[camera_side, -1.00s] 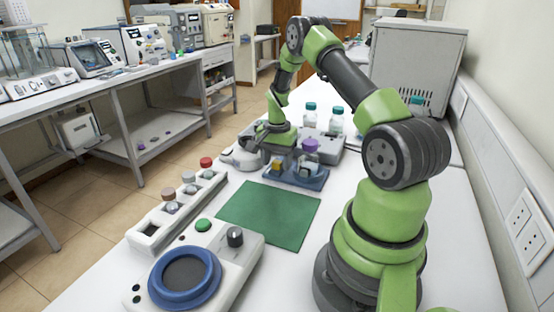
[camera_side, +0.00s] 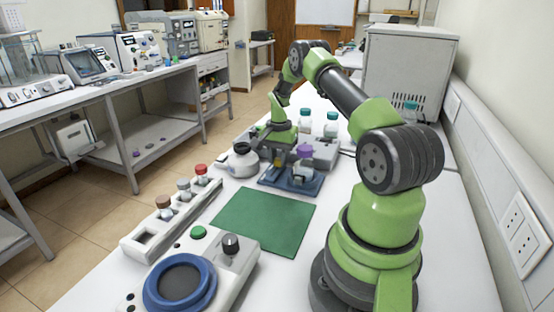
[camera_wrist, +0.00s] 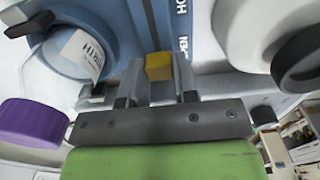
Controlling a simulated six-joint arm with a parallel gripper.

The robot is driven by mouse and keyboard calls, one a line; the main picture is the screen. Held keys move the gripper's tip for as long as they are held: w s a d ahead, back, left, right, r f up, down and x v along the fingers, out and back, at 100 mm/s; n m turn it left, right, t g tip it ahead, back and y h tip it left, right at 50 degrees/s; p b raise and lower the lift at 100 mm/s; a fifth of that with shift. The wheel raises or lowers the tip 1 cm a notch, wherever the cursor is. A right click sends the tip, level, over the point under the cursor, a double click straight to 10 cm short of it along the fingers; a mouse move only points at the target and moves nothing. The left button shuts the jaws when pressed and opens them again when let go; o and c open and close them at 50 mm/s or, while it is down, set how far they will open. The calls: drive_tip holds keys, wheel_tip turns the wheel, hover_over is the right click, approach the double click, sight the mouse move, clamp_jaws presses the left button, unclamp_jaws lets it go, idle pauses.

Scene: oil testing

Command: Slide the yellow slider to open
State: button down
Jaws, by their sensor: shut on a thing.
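The yellow slider (camera_wrist: 159,66) is a small yellow block on the blue-and-grey device, seen at the middle of the wrist view. The fingers of my gripper (camera_wrist: 159,82) stand on both sides of it and are shut on it. In the side view, my gripper (camera_side: 280,158) reaches down over the back left of the blue base (camera_side: 284,186), and the slider is mostly hidden there. A clear bottle with a purple cap (camera_side: 305,151) stands on the base, right of my gripper; its cap also shows at left in the wrist view (camera_wrist: 33,123).
A round white vessel with a dark top (camera_side: 241,160) stands close left of my gripper. Two bottles with teal caps (camera_side: 331,122) stand behind. A green mat (camera_side: 264,222), a rack with capped vials (camera_side: 184,192) and a round-dial device (camera_side: 180,283) lie nearer the camera.

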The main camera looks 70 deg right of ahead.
sight(279, 158)
drive_tip(key=shift+d, duration=0.3)
drive_tip(key=c, duration=0.9)
unclamp_jaws()
drive_tip(key=shift+a, duration=0.1)
drive_tip(key=shift+r, duration=0.1)
wheel_tip(279, 158, up, 9)
drive_tip(key=shift+r, duration=0.45)
